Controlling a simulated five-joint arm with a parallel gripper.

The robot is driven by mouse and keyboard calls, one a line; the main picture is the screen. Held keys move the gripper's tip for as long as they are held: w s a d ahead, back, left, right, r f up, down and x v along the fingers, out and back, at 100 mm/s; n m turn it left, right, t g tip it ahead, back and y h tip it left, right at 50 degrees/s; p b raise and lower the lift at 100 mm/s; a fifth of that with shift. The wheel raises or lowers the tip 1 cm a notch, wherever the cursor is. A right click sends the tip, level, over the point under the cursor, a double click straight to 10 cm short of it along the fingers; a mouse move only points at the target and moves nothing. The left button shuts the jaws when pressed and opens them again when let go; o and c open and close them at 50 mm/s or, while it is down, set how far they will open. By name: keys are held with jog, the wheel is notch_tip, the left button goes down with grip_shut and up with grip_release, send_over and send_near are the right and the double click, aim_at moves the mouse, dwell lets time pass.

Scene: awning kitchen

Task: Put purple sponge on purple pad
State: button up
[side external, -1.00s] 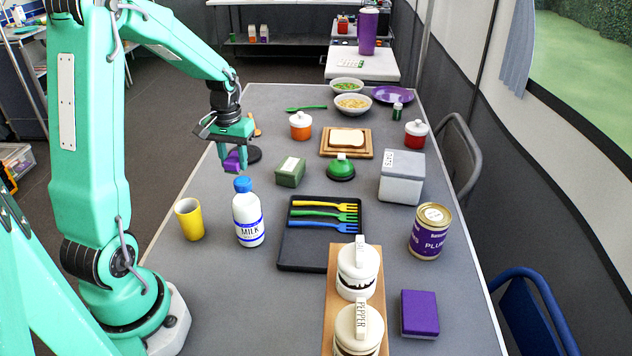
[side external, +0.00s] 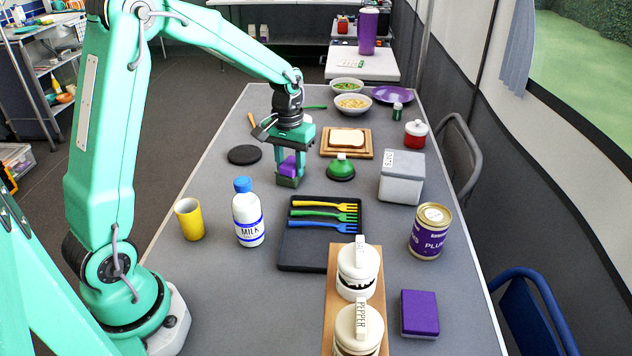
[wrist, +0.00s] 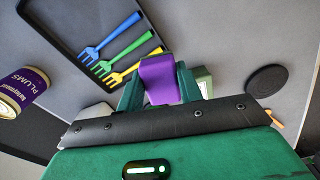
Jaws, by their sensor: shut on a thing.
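My gripper (side external: 290,168) is shut on a small purple block, the purple sponge (side external: 287,166), held above the table at mid-table. In the wrist view the sponge (wrist: 158,80) sits between the green fingers. The pad does not show in the wrist view.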

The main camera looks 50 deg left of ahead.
jog(key=w+d+m, duration=0.1)
jog(key=w+d, duration=0.2)
jog(key=d, duration=0.7)
notch_tip(320, 180, up, 2)
jog(key=m, duration=0.4)
send_over(418, 311)
jog(key=shift+s, duration=0.1)
jog(key=shift+f, duration=4.95)
jog(key=shift+f, duration=0.1)
jog(key=o, duration=1)
